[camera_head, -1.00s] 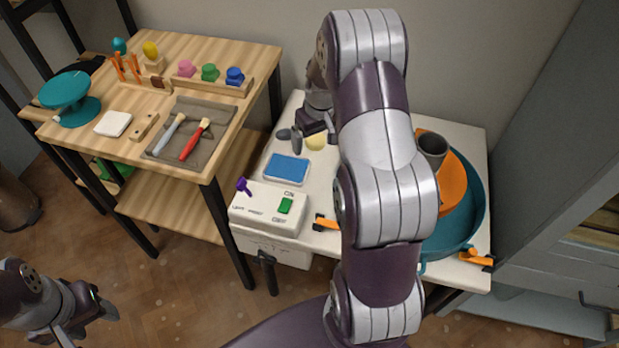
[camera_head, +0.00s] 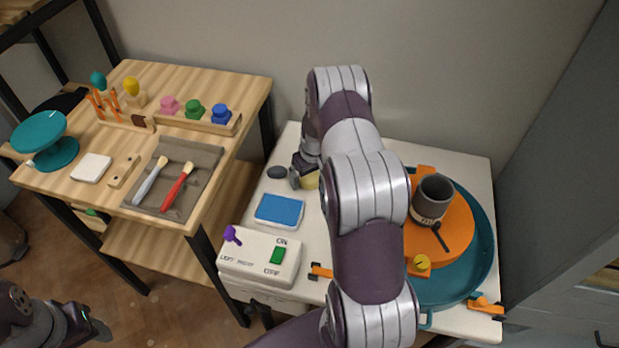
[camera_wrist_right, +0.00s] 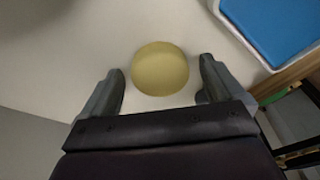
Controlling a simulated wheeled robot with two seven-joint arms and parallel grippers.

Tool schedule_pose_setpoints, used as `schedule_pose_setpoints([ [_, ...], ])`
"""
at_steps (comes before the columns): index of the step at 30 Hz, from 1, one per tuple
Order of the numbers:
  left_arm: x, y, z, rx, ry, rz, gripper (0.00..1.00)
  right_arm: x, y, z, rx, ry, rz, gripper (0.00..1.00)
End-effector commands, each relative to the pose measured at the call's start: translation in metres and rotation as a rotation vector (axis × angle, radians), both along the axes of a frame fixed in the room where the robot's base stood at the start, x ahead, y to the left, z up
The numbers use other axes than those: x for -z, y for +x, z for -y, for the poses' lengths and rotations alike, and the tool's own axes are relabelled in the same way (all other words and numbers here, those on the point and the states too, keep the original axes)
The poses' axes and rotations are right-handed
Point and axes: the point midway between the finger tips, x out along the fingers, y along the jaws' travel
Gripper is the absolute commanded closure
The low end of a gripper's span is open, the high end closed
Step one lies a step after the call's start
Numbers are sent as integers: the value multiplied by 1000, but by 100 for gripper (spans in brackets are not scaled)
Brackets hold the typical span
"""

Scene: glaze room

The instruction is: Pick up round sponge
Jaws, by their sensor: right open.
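The round sponge (camera_head: 312,182) is pale yellow and sits on the white tabletop, partly hidden by my right gripper and arm in the head view. In the right wrist view the whole round top of the sponge (camera_wrist_right: 160,68) shows. My right gripper (camera_head: 295,177) is open over the table at the sponge. In its wrist view one finger is on each side of the sponge, with a gap on both sides. My left gripper (camera_head: 92,327) is at the lower left, away from the table; its jaws are too unclear to read.
A blue sponge in a white tray (camera_head: 279,210) and a switch box (camera_head: 258,257) stand nearby. A teal basin (camera_head: 484,240) with an orange disc (camera_head: 462,222) and grey mug (camera_head: 433,198) is right. A wooden table (camera_head: 210,85) stands left.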

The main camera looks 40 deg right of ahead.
Motion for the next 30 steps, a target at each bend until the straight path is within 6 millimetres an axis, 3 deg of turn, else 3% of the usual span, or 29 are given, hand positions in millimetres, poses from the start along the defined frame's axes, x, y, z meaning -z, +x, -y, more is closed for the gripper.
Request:
schedule_pose_setpoints([
  [1,0,0,0,0,0,0,47,0,0,0,0,0,0,15],
  [6,0,0,0,0,0,0,47,0,0,0,0,0,0,65],
  [17,0,0,0,0,0,0,47,-5,0,0,0,0,1,65],
  [24,1,0,0,0,0,0,47,-43,1,1,0,-2,4,65],
  [30,4,0,0,0,0,0,47,-69,-29,39,6,-1,2,65],
])
